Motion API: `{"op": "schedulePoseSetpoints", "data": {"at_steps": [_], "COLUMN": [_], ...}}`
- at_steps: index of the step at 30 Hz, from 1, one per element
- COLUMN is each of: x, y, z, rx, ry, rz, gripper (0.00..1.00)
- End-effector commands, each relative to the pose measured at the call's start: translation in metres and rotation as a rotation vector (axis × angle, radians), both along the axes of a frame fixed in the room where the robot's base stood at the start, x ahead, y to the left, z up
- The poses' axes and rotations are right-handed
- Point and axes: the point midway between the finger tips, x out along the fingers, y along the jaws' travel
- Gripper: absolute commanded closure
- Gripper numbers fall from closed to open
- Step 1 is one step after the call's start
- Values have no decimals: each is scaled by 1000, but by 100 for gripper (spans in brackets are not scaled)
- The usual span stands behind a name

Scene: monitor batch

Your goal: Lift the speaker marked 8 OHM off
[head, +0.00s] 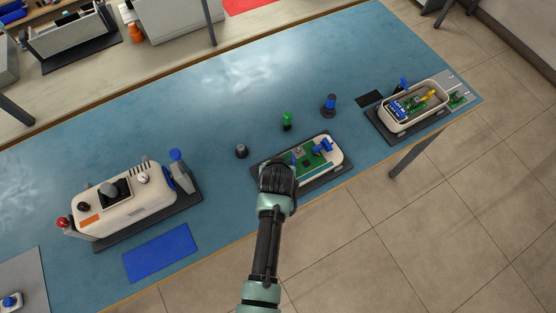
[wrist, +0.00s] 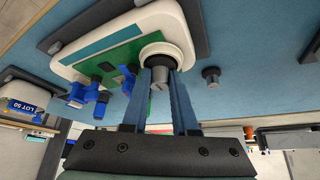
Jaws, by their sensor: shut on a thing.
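My gripper (head: 279,180) is over the left end of the middle open unit. In the wrist view my gripper (wrist: 159,78) is shut on a grey round part of the speaker (wrist: 156,52), which has a dark ring around its base. The speaker sits at one end of the unit's cream housing (wrist: 95,30), beside the green board (wrist: 118,80). I cannot read 8 OHM on it. In the head view my gripper and arm hide the speaker; the cream housing (head: 338,155) shows to the right.
Blue parts (head: 322,146) stand on the board. A small grey part (head: 241,151), a green one (head: 287,121) and a dark-blue one (head: 329,105) stand behind the unit. A closed cream unit (head: 125,208) is left; another open housing (head: 440,112) is right. Blue mat (head: 160,253) is clear.

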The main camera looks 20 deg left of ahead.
Motion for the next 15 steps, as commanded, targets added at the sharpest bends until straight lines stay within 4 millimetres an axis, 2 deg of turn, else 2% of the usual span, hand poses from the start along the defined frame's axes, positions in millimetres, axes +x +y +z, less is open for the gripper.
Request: {"op": "schedulePoseSetpoints", "data": {"at_steps": [15], "x": [0], "y": [0], "z": [23], "rx": [0], "ry": [1], "rz": [-1], "gripper": [100]}}
